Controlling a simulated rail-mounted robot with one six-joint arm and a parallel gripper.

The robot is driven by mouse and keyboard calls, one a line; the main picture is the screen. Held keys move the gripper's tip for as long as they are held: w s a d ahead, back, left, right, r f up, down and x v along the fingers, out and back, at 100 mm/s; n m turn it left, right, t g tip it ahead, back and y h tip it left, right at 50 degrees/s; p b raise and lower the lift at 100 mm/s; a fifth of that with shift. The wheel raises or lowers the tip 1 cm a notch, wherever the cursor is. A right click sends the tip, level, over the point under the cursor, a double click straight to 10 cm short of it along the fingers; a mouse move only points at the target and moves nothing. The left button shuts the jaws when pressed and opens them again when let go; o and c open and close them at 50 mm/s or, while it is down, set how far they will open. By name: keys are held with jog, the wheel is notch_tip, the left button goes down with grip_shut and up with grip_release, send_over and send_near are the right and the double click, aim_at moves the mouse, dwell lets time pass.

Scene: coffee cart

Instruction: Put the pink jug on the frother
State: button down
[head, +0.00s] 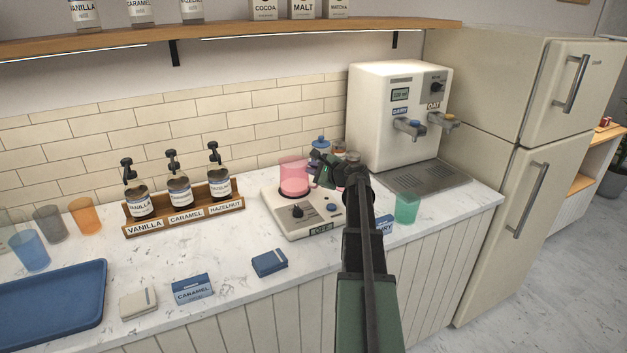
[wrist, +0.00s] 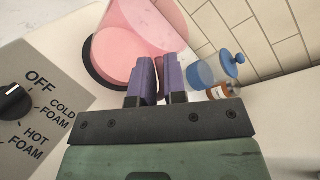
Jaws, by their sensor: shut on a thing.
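The pink jug (head: 293,178) is see-through and looks upright over the back of the white frother (head: 306,222). In the wrist view the jug (wrist: 125,42) is over the frother's dark round plate (wrist: 96,72); I cannot tell whether its base is flat on it. My gripper (head: 318,172) is at the jug's right side. In the wrist view its purple fingers (wrist: 158,82) are shut on the jug's handle, which they mostly hide. The frother's black knob (wrist: 14,103) sits among OFF, COLD FOAM and HOT FOAM labels.
The white drink dispenser (head: 396,110) stands right of the frother, with a green cup (head: 407,207) in front. A blue-lidded jar (wrist: 226,70) is close behind my gripper. The syrup rack (head: 180,212) is to the left. The counter between rack and frother is clear.

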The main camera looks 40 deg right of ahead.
jog(key=shift+r, duration=0.1)
jog(key=c, duration=1.2)
grip_release()
jog(key=shift+o, duration=0.2)
jog(key=shift+s, duration=0.1)
jog(key=p+v, duration=0.3)
jog(key=v, duration=0.8)
jog(key=shift+s, duration=0.4)
jog(key=shift+r, duration=0.1)
